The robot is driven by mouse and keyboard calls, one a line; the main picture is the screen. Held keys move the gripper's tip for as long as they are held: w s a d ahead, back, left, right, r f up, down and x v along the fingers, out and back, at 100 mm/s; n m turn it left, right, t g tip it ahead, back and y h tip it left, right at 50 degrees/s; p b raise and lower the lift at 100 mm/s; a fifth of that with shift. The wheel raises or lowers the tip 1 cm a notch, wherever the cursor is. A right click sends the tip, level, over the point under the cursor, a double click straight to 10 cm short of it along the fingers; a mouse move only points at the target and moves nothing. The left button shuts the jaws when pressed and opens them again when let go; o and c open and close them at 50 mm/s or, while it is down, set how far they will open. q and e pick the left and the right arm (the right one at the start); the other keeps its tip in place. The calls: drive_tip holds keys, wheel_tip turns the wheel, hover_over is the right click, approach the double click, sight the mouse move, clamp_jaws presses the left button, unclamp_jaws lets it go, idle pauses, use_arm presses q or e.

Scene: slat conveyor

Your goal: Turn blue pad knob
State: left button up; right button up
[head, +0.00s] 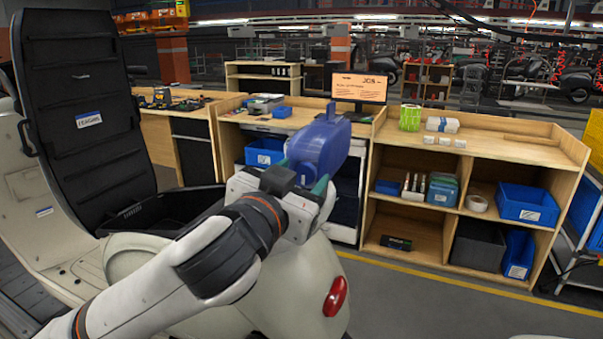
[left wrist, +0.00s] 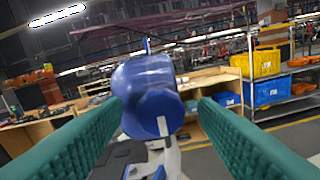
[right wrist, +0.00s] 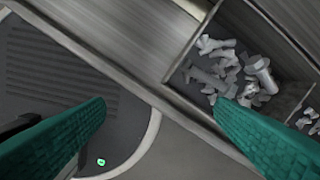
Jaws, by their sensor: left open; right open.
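The blue pad (head: 330,140) is a rounded blue body held up in front of the shelves in the head view. In the left wrist view its round knob (left wrist: 158,113) faces the camera, with the blue body (left wrist: 145,72) behind it. My left gripper (head: 301,176) is open just in front of it. In that wrist view the green fingers (left wrist: 161,107) stand on either side of the knob, with gaps showing; I see no contact. My right gripper (right wrist: 160,107) is open and empty. It is outside the head view.
A cream scooter body (head: 275,275) with a raised black seat (head: 78,110) stands at the left. Wooden shelves (head: 415,232) with blue bins (head: 527,204) are behind. Below my right gripper are a bin of pale metal parts (right wrist: 235,72) and a dark ribbed surface (right wrist: 45,85).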

use_arm(q)
drive_tip(key=shift+s+r, duration=0.1)
drive_tip(key=shift+s, duration=0.15)
use_arm(e)
drive_tip(key=shift+s, duration=0.4)
use_arm(q)
drive_tip(key=shift+w, duration=0.1)
drive_tip(key=c, duration=1)
use_arm(e)
drive_tip(key=shift+w, duration=0.15)
